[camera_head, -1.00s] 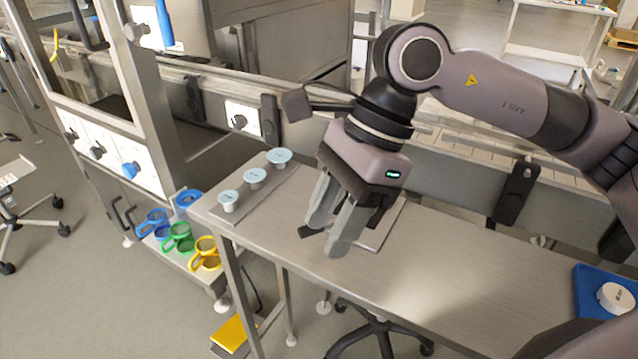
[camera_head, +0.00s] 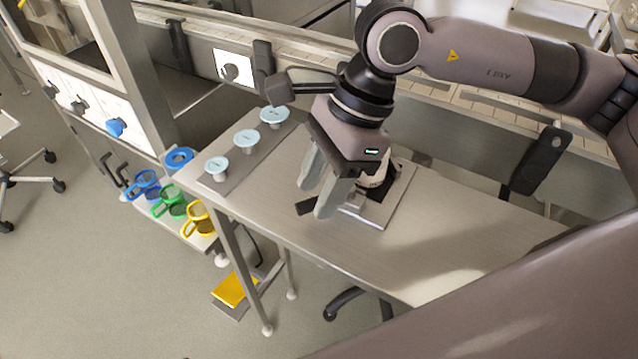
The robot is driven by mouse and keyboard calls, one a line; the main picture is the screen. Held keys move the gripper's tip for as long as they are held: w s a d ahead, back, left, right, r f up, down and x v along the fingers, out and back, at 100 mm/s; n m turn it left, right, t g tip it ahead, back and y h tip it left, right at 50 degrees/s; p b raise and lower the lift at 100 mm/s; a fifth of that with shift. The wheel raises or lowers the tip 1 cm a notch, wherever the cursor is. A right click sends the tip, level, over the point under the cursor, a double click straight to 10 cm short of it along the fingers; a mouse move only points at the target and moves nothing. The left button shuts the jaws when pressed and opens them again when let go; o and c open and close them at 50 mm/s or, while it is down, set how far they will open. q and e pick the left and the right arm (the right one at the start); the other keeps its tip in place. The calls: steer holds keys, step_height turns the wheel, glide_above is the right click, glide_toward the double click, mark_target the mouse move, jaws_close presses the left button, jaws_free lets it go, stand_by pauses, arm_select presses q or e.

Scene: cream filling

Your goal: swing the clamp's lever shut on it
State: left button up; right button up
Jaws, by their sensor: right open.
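The clamp sits on a metal base plate (camera_head: 392,216) on the steel table, mostly hidden behind my right gripper. A white and black round item (camera_head: 376,184) shows just behind the gripper over the plate; I cannot tell how the clamp bears on it. A short black piece (camera_head: 305,207), perhaps the lever's grip, sticks out to the left of the fingers. My right gripper (camera_head: 318,195) is open, its grey fingers pointing down beside the clamp. I cannot tell whether they touch the lever. My left gripper is not in view.
Several pale blue-topped pieces (camera_head: 247,139) stand on a plate at the table's left end. Blue, green and yellow ringed cups (camera_head: 168,202) are on a lower shelf to the left. The steel table (camera_head: 450,228) is clear to the right. A rail runs behind it.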

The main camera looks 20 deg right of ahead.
steer(key=shift+a+f, duration=0.1)
steer(key=shift+f, duration=0.25)
jaws_close()
